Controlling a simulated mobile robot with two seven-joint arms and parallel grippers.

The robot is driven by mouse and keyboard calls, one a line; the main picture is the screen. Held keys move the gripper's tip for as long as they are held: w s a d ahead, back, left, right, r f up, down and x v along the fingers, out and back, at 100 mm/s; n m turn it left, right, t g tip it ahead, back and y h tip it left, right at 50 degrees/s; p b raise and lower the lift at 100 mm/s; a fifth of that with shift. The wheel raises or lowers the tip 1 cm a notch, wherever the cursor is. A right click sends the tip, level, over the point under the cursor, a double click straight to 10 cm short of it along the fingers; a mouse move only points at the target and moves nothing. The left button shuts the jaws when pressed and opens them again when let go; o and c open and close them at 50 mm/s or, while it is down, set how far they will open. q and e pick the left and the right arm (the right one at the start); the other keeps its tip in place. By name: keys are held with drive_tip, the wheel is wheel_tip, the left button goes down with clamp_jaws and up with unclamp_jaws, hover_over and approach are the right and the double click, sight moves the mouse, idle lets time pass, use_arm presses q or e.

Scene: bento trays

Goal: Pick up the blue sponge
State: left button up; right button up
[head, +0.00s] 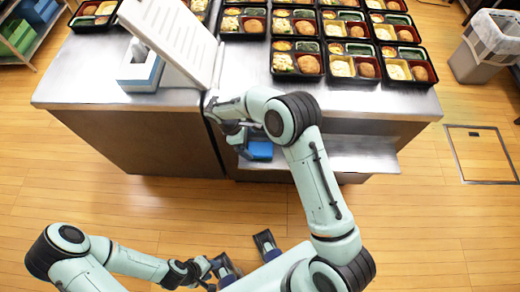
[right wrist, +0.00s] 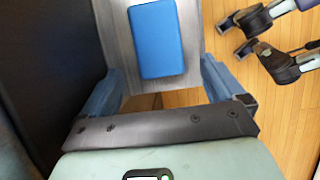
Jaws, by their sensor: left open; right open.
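The blue sponge (head: 261,150) lies flat on a low metal shelf at the front of the counter. It also shows in the right wrist view (right wrist: 156,40), near the top centre. My right gripper (head: 244,144) is open above the shelf beside the sponge. In the right wrist view its two fingers (right wrist: 158,72) are spread wide, with the sponge ahead between them and nothing held. My left gripper (head: 246,255) is open and empty, low over the floor near my base. It also shows at the top right of the wrist view (right wrist: 232,35).
Several filled bento trays (head: 297,60) cover the counter's back right. A white panel (head: 170,35) stands tilted beside a blue-and-white box (head: 140,68) on the left. The metal shelf (head: 350,155) is clear to the right. A grey bin (head: 485,50) stands at far right.

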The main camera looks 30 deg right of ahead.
sight(260, 148)
drive_tip(key=shift+s+d, duration=0.55)
drive_tip(key=shift+d, duration=0.35)
drive_tip(key=shift+x, duration=2.55)
drive_tip(key=shift+s+d, duration=0.1)
drive_tip(key=shift+f+b, duration=0.2)
drive_tip(key=shift+b, duration=0.1)
drive_tip(key=c, duration=1)
drive_tip(key=shift+r, duration=0.55)
wheel_tip(260, 148, up, 19)
drive_tip(key=shift+r+p, duration=0.2)
drive_tip(key=shift+p, duration=0.8)
